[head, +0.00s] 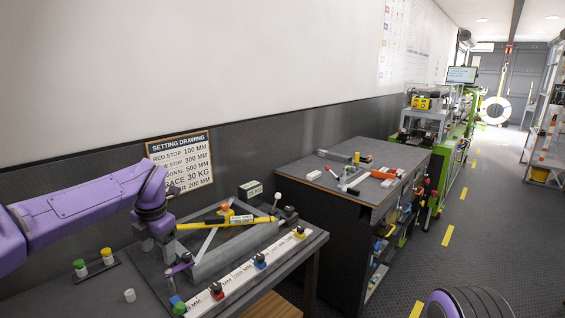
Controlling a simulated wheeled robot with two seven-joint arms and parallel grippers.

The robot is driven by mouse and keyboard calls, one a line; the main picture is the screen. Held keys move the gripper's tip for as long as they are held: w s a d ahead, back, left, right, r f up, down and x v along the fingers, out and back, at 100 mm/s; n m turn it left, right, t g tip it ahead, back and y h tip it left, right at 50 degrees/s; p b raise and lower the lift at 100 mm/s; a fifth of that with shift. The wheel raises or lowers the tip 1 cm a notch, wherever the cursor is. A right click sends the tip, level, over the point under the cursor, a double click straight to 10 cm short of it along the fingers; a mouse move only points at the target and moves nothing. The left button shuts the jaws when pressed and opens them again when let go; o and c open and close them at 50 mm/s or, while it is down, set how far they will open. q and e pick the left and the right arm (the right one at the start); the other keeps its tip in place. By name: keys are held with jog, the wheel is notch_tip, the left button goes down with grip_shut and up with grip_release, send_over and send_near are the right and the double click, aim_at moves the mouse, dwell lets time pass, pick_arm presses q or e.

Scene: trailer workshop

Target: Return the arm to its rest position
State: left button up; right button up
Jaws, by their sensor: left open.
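My left arm comes in from the left in purple and black. My left gripper (180,268) is over the left end of the bench fixture, with its small fingers pointing down. It is open, and I see nothing held in it. The fixture carries a yellow bar (232,222) and a grey rail (235,252). A white scale strip (250,272) with red, blue and yellow stops runs along its front. A dark rounded part of mine shows at the bottom right; my right gripper is not in view.
A setting drawing sign (182,162) stands behind. A dark cabinet (345,215) with tools on top stands to the right. The aisle floor (480,230) is open.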

pick_arm(q)
jog(key=s+d+f+m+t+y+b, duration=0.1)
jog(key=s+f+m+t+y+b, duration=0.3)
jog(key=f, duration=0.7)
jog(key=s+d+f+m+h, duration=0.15)
jog(key=f+m, duration=0.35)
jog(key=f, duration=0.5)
jog(key=s+d+f+m+t+y+b, duration=0.1)
jog(key=s+f+m+t+y+b, duration=0.25)
jog(key=f, duration=0.75)
jog(key=s+a+f+m+g+h+b, duration=0.1)
jog(key=s+f+m, duration=0.3)
jog(key=s, duration=0.6)
jog(key=s+a+f+m+g+h+b, duration=0.1)
jog(key=s+f+m+b, duration=0.3)
jog(key=s+f, duration=0.5)
jog(key=s+a+f+m+g+h+b, duration=0.1)
jog(key=s+f+m+g+b, duration=0.1)
jog(key=s+f, duration=0.4)
jog(key=s+m+g, duration=0.1)
jog(key=s+m, duration=0.1)
jog(key=s, duration=0.3)
jog(key=shift+s+f+h, duration=0.2)
jog(key=shift+f+h, duration=0.2)
